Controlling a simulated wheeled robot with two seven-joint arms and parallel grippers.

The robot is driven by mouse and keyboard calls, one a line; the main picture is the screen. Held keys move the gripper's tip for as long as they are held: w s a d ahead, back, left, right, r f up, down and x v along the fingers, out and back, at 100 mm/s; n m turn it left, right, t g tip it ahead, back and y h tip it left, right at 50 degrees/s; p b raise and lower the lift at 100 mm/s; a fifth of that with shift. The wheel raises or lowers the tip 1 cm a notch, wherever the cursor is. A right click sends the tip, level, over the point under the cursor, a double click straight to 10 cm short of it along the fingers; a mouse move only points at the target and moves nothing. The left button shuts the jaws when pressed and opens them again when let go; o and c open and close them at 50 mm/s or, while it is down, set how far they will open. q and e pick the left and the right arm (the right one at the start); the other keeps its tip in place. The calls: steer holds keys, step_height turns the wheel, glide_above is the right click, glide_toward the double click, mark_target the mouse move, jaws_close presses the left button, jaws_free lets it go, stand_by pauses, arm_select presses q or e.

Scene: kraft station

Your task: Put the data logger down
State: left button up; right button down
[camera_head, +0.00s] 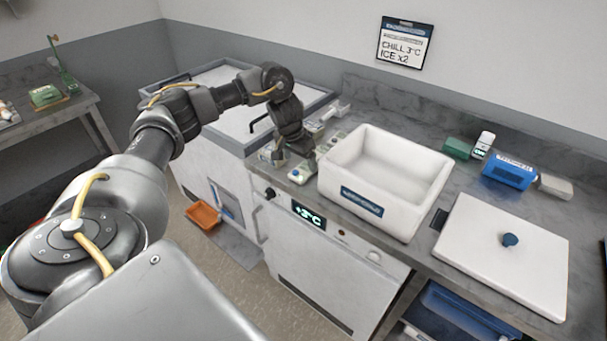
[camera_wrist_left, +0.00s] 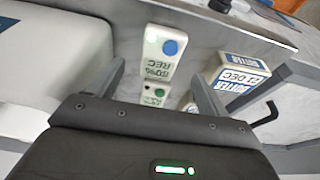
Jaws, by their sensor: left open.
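The data logger (camera_wrist_left: 165,55) is a pale slim device with a blue round button and a "REC" label. It lies on the grey counter, and in the head view its blue-buttoned end (camera_head: 297,174) shows near the counter's front edge. My left gripper (camera_wrist_left: 160,75) is open, with one finger on each side of the logger's near part and visible room between. In the head view the left gripper (camera_head: 291,152) points down over the counter, left of the white box, and its fingers partly hide the small items. My right gripper is not in view.
A carton marked "BUTTER 21 DEC" (camera_wrist_left: 238,80) stands close beside the gripper. A white open box (camera_head: 385,215) is to the right, its lid (camera_head: 505,250) farther right. A blue pack (camera_head: 508,170) and a green block (camera_head: 457,148) lie behind. A wall sign (camera_head: 404,45) reads "CHILL 3°C ICE x2".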

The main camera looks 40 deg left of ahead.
mark_target(303, 170)
arm_select(q)
steer(key=x, duration=0.5)
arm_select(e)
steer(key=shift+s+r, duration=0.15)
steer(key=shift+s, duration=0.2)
